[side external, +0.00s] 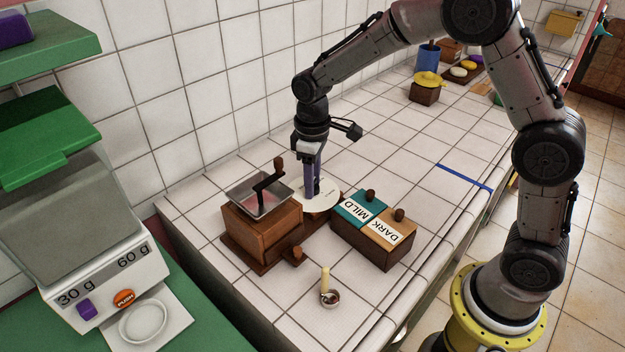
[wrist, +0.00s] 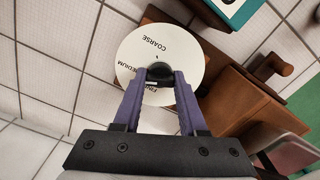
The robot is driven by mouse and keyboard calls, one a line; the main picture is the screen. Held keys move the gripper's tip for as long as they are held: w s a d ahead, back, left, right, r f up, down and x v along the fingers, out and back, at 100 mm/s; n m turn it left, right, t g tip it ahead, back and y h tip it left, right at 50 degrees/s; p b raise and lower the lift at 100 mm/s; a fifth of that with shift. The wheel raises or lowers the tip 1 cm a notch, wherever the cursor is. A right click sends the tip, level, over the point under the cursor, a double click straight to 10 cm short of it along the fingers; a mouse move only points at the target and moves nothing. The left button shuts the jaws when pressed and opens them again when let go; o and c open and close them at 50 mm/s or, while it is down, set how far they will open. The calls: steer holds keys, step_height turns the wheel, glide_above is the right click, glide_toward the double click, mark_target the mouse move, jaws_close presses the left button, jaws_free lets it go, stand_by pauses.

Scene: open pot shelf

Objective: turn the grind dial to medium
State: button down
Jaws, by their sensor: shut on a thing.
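The grind dial is a white disc (wrist: 185,48) lettered COARSE, MEDIUM and partly hidden FINE in the wrist view. It lies beside the wooden grinder (side external: 262,228), and its rim also shows in the side view (side external: 328,204). My gripper (wrist: 160,76) points down over the disc with its purple fingers shut on the dark knob (wrist: 158,70) at the centre. A small dark mark shows by the knob on the COARSE side; I cannot tell surely whether it is the pointer. The fingers also show upright in the side view (side external: 312,192).
A wooden box with MILD (side external: 358,211) and DARK (side external: 390,232) lids stands right of the dial. The grinder's crank (side external: 268,184) rises close to my gripper's left. A scale (side external: 100,265) is at left. Tiles behind the box are clear.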

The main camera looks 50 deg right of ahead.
steer(key=shift+r+m, duration=0.15)
steer(key=shift+m, duration=0.35)
steer(key=shift+c, duration=2.3)
jaws_free()
step_height(320, 180, up, 14)
